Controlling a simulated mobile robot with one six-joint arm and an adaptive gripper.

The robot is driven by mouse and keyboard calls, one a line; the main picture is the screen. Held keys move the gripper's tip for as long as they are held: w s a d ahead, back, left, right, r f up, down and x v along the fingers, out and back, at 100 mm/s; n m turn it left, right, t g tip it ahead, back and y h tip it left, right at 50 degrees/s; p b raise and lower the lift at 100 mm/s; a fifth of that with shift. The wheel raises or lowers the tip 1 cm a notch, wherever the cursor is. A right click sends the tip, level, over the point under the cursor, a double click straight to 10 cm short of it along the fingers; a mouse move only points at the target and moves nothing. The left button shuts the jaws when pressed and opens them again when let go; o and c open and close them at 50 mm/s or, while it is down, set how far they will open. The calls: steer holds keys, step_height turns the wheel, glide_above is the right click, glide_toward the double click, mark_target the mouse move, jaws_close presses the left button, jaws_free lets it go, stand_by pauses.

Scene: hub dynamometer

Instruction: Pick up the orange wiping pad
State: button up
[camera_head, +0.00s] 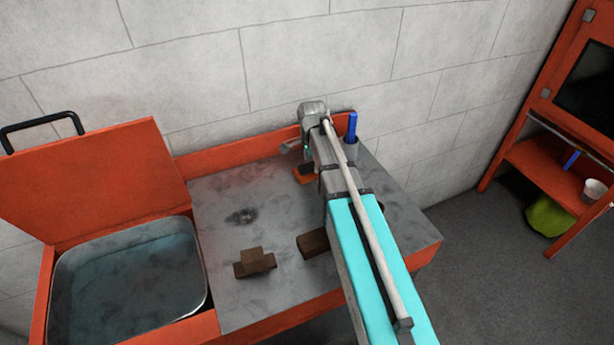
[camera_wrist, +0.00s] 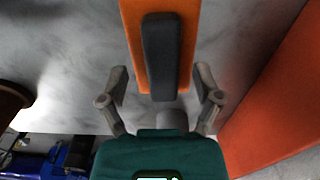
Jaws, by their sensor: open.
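The orange wiping pad (camera_wrist: 132,30) lies on the grey worktop, with a dark raised bar (camera_wrist: 160,55) along its middle. In the head view only a small part of the pad (camera_head: 303,177) shows, left of my arm. My gripper (camera_wrist: 161,80) is open in the wrist view, its two fingers apart on either side of the near end of the pad's dark bar. Nothing is held. In the head view my arm hides most of the gripper (camera_head: 296,146). I cannot tell how high the fingers are above the worktop.
The worktop (camera_head: 225,280) has an orange back rail (camera_head: 235,152). Brown blocks (camera_head: 255,262) lie near its front. A blue-handled item stands in a grey cup (camera_head: 351,148) right of my arm. A water-filled basin (camera_head: 130,275) with an open orange lid (camera_head: 90,185) is at left.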

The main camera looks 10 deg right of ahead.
steer(key=shift+f+b, duration=0.35)
steer(key=shift+f, duration=0.3)
jaws_close()
stand_by(0.5)
